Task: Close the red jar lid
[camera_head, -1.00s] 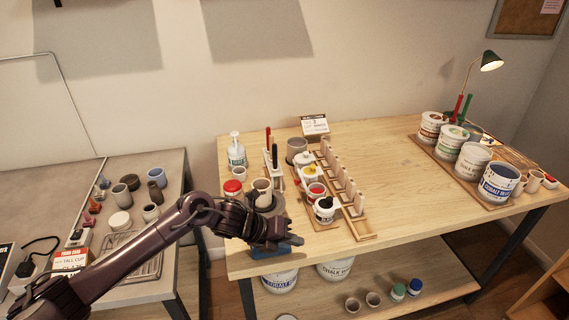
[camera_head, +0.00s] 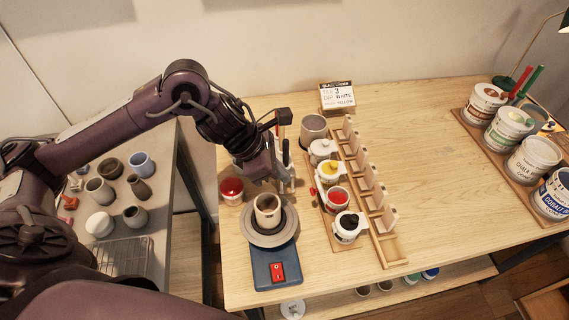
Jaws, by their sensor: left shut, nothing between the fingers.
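The red jar (camera_head: 338,198) is a small white pot in the row of jars on the wooden table, with red showing inside its round rim. A small red piece shows at its left side, beside what looks like a raised lid; I cannot make out the hinge. My left gripper (camera_head: 287,178) is shut and empty, pointing down to the left of the jar row, apart from the red jar. It is behind the clay cup on the pottery wheel. My right gripper is not in view.
A pottery wheel (camera_head: 274,238) with a clay cup (camera_head: 267,208) stands left of the jars. White, yellow and black-marked jars (camera_head: 347,228) share the row. A wooden pegged rack (camera_head: 385,238) stands to their right. A red-topped container (camera_head: 231,187) is at left. The table's middle is clear.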

